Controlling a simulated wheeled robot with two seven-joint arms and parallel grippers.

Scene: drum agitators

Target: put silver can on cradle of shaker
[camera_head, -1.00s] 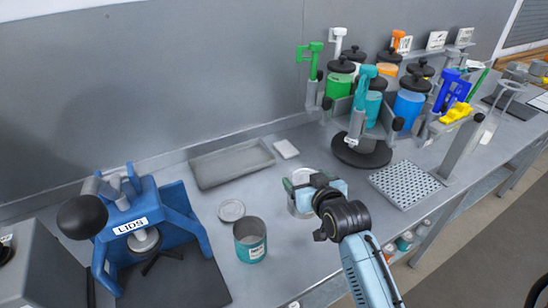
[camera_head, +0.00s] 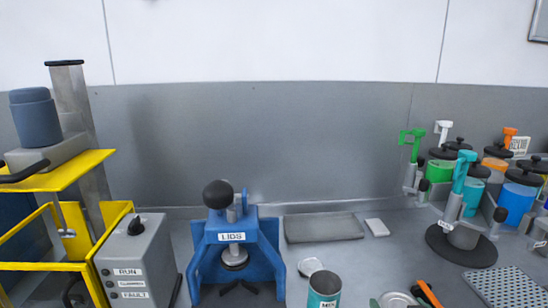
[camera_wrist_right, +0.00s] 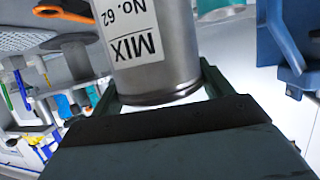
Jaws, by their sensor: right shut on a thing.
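The silver can shows its round top (camera_head: 395,299) at the bottom edge of the head view, right of a teal can. In the right wrist view the silver can (camera_wrist_right: 165,70) fills the upper middle, its white label reading MIX NO. 62 upside down. My right gripper (camera_wrist_right: 160,92) is shut on it, with a dark green finger on each side. Little of this gripper (camera_head: 396,302) shows in the head view. Whether the can touches the bench is unclear. The shaker (camera_head: 62,180) stands at the far left, with a yellow frame and a blue-grey cylinder. My left gripper is out of sight.
A grey RUN/CLAMPED/FAULT box (camera_head: 137,260) stands beside the shaker. The blue LIDS press (camera_head: 265,258), a loose lid (camera_head: 310,266) and the teal can (camera_head: 323,288) lie between it and the silver can. A shallow tray (camera_head: 324,238) is behind. Coloured canisters (camera_head: 516,203) stand at right.

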